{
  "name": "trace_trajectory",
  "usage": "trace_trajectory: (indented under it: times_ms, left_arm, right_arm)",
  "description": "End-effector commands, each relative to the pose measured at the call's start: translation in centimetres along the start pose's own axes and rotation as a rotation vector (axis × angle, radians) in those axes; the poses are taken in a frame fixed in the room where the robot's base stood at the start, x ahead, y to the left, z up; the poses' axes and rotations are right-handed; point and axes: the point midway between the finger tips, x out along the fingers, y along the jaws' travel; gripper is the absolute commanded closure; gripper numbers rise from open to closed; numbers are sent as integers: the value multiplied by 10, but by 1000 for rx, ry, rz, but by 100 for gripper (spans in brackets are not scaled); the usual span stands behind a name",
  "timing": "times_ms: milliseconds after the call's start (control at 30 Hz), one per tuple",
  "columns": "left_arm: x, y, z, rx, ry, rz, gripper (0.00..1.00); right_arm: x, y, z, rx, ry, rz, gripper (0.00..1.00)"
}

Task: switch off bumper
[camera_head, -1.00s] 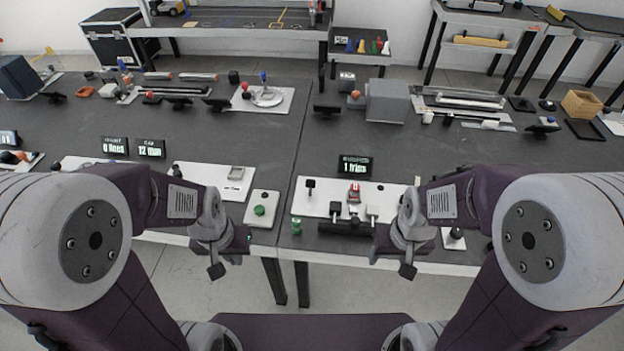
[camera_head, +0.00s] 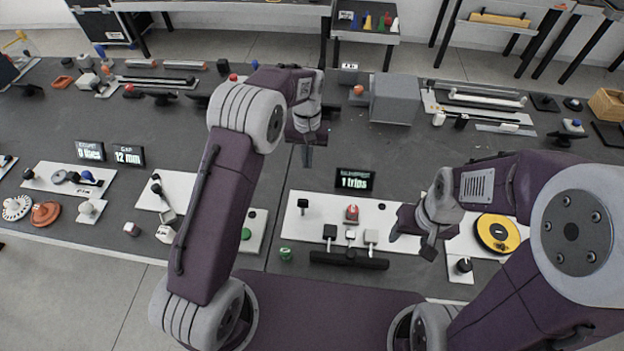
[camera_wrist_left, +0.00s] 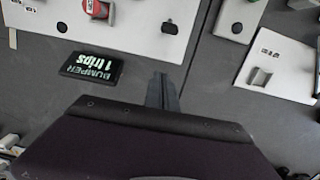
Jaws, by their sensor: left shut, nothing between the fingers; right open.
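The bumper display (camera_head: 354,180) reads "1 trips" and stands behind a white board (camera_head: 330,216); it also shows in the left wrist view (camera_wrist_left: 91,69). The board carries a red switch (camera_head: 351,213), a black toggle (camera_head: 303,203) at left and a small knob (camera_head: 381,206) at right. A black bumper bar (camera_head: 349,260) lies along the front edge. In the left wrist view the red switch (camera_wrist_left: 98,8) and toggle (camera_wrist_left: 168,27) are at the top. My left gripper (camera_head: 307,157) is shut and empty, above the table behind the board. My right gripper (camera_head: 411,243) is open at the board's right end.
A green button box (camera_head: 252,232) and a green cylinder (camera_head: 286,254) are left of the board. A yellow disc (camera_head: 497,233) lies at right. A grey box (camera_head: 396,98) stands behind. The dark tabletop between display and grey box is clear.

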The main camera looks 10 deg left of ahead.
Motion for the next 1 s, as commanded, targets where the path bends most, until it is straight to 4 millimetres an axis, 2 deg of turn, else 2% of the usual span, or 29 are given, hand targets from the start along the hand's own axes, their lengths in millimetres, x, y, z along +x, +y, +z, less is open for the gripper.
trace_trajectory:
  times_ms: [367,533,867,1000]
  left_arm:
    - [4,3,1,7,-3,-1,100]
    - [27,2,2,7,-7,-2,100]
    - [99,2,2,7,-6,-2,100]
    - [91,2,21,9,-3,-1,100]
  right_arm:
    - [0,0,0,0,0,0,43]
    - [-1,0,0,0,0,0,43]
    - [-6,0,0,0,0,0,43]
    - [-15,0,-2,0,0,0,43]
